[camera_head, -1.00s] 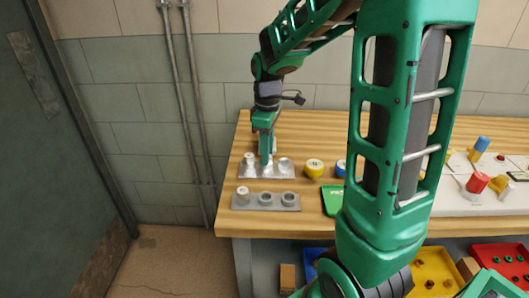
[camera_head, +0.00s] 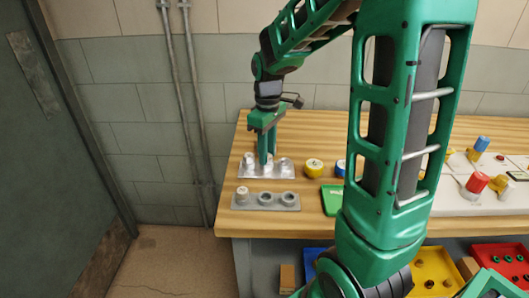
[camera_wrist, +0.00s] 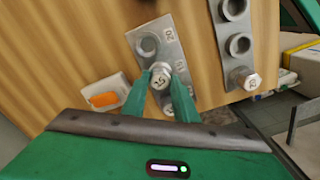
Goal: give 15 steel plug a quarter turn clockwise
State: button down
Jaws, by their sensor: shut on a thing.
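The steel plug marked 15 (camera_wrist: 160,78) stands in the middle of a grey metal plate in the wrist view. My gripper (camera_wrist: 161,76) is shut on it, one green finger on each side. In the head view my gripper (camera_head: 267,160) reaches straight down onto the middle of the back plate (camera_head: 283,177), and its fingers mostly hide the plug. The plate (camera_wrist: 133,38) shows an empty socket beside the plug in the wrist view, near a 20 mark.
A second plate (camera_head: 265,208) in front holds a pale plug (camera_head: 243,191) and two empty sockets. A yellow round object (camera_head: 314,167) and a green item (camera_head: 332,198) lie to the right. A wall with pipes (camera_head: 184,100) is at the left.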

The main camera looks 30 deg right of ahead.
jog(key=shift+f, duration=0.1)
jog(key=c, duration=1.3)
grip_release()
jog(key=shift+c, duration=0.2)
jog(key=o, duration=0.3)
jog(key=shift+o, duration=0.2)
jog(key=shift+r, duration=0.25)
jog(key=shift+r, duration=3.85)
jog(key=shift+s, duration=0.1)
